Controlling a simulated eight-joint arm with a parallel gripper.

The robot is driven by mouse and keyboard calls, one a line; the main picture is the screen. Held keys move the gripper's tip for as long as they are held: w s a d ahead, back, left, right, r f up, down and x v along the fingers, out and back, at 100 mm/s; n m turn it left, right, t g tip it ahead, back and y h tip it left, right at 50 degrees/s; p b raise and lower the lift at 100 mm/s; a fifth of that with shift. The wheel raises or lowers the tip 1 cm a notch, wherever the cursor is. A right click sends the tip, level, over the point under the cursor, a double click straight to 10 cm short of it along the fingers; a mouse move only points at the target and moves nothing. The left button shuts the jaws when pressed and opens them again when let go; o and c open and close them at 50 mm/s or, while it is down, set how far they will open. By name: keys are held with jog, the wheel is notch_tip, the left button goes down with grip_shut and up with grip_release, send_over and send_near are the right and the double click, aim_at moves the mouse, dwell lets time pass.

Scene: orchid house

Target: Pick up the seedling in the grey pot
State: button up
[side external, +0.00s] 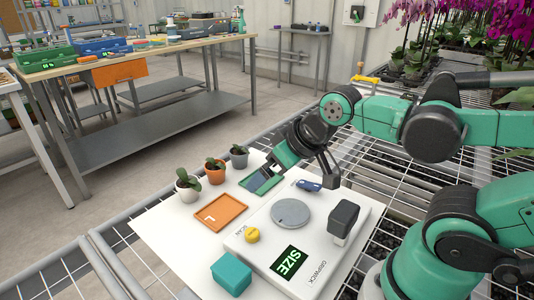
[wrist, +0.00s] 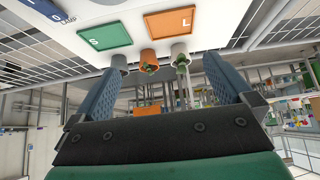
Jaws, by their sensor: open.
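The grey pot (side external: 239,160) holds a small green seedling (side external: 238,149) and stands upright at the far end of a row of three pots on the white board. It also shows in the wrist view (wrist: 118,62), at the left of the row. My gripper (side external: 291,181) is open and empty, tilted above the board near the green tray, to the right of the grey pot and apart from it. In the wrist view its two blue fingers (wrist: 160,66) are spread, with the pots seen between and beyond them.
A terracotta pot (side external: 215,174) and a white pot (side external: 188,189) stand close beside the grey one. An orange tray (side external: 221,226), a green tray (side external: 273,187), a grey disc (side external: 291,213), a yellow knob (side external: 252,235), a black post (side external: 343,217) and a teal block (side external: 231,272) are nearby.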

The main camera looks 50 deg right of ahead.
jog(key=w+d+r+m, duration=0.1)
jog(key=w+d+r, duration=0.1)
jog(key=w, duration=0.4)
jog(key=m+g, duration=0.2)
send_over(238, 153)
jog(key=s, duration=0.2)
jog(key=f, duration=0.9)
jog(key=shift+s+a, duration=0.2)
jog(key=shift+a, duration=0.05)
jog(key=shift+w+d+f+g, duration=0.25)
jog(key=shift+f+g, duration=0.05)
jog(key=shift+f, duration=0.35)
jog(key=shift+x, duration=2.6)
jog(key=c, duration=1.3)
